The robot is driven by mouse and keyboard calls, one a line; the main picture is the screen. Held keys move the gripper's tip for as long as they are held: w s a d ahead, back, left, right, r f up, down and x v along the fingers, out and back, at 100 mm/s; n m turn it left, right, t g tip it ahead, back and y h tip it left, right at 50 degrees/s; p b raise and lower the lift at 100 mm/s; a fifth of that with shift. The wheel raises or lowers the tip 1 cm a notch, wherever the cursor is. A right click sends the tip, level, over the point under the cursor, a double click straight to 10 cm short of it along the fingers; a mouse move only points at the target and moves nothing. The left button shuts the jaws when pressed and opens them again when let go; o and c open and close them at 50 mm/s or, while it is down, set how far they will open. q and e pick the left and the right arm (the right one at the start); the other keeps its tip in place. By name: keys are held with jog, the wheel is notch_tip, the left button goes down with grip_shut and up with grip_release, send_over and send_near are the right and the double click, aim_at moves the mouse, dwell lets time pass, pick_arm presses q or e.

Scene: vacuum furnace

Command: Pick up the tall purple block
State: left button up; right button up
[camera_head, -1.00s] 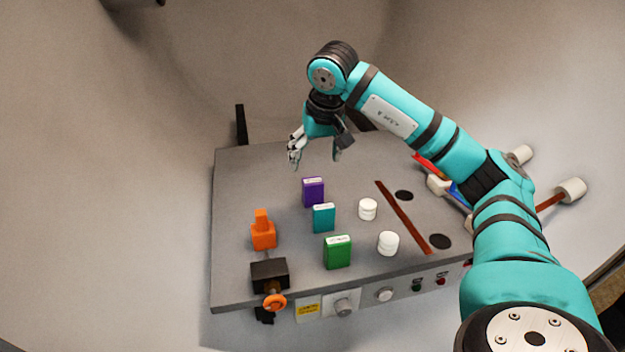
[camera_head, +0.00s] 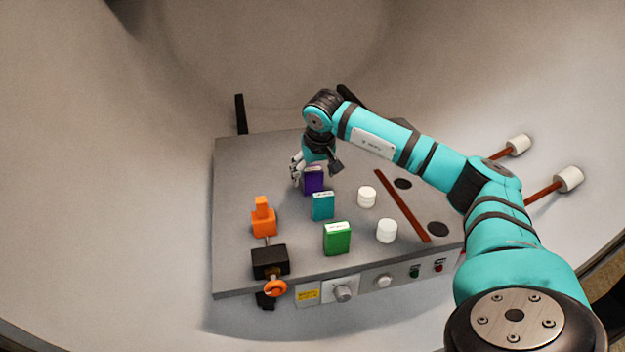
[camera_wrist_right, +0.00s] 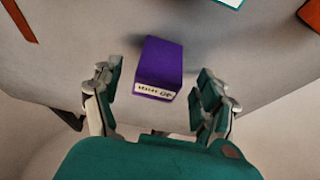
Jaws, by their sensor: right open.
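The tall purple block (camera_head: 313,181) stands upright on the grey table, behind the teal block (camera_head: 322,206). In the right wrist view the purple block (camera_wrist_right: 159,66) lies between the two fingers, with its white printed label facing the gripper. My right gripper (camera_head: 316,176) is at the purple block, coming from behind and above. Its fingers (camera_wrist_right: 155,98) are open, one on each side of the block, with a gap on both sides. The block's top is partly hidden by the gripper in the head view. My left gripper is not in view.
A green block (camera_head: 337,239), two white cylinders (camera_head: 366,197) (camera_head: 387,231) and an orange piece (camera_head: 263,218) stand on the table (camera_head: 232,180). A black clamp (camera_head: 269,261) with an orange knob is at the front edge. A brown strip (camera_head: 402,205) lies to the right.

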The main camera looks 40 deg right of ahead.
aim_at(314, 171)
jog(key=x, duration=0.3)
jog(key=shift+w+d+f, duration=0.2)
jog(key=shift+w, duration=0.1)
jog(key=shift+r, duration=0.1)
grip_shut()
